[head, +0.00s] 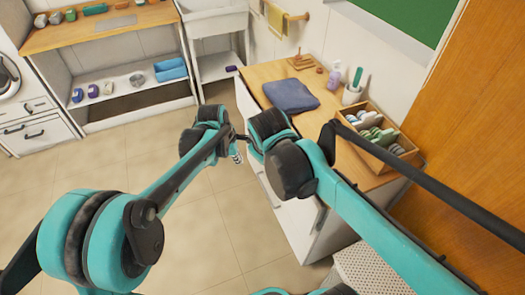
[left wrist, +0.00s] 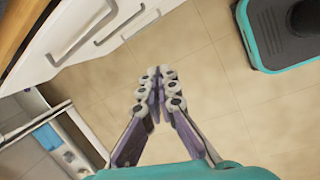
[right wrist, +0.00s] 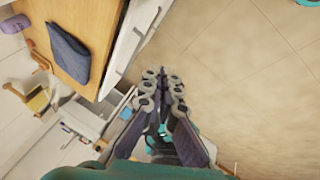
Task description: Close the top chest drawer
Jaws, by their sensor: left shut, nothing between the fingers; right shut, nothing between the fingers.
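The chest has a wooden top (head: 335,119) and a white front (head: 299,213) on the right in the head view. My arms hide much of that front. In the left wrist view, the white drawer fronts (left wrist: 70,62) carry long bar handles (left wrist: 126,22). The right wrist view also shows a white drawer front (right wrist: 128,38) beside the wooden top. I cannot tell how far the top drawer stands out. My left gripper (head: 238,156) is shut and empty, apart from the chest front. My right gripper (right wrist: 163,86) is shut and empty, over the floor beside the chest.
A folded blue cloth (head: 290,95), a wooden divided box (head: 375,138) and a cup (head: 351,94) stand on the chest. A wooden-topped shelf unit (head: 105,30) and a white sink (head: 213,22) stand at the back. Tiled floor (head: 90,165) lies open to the left.

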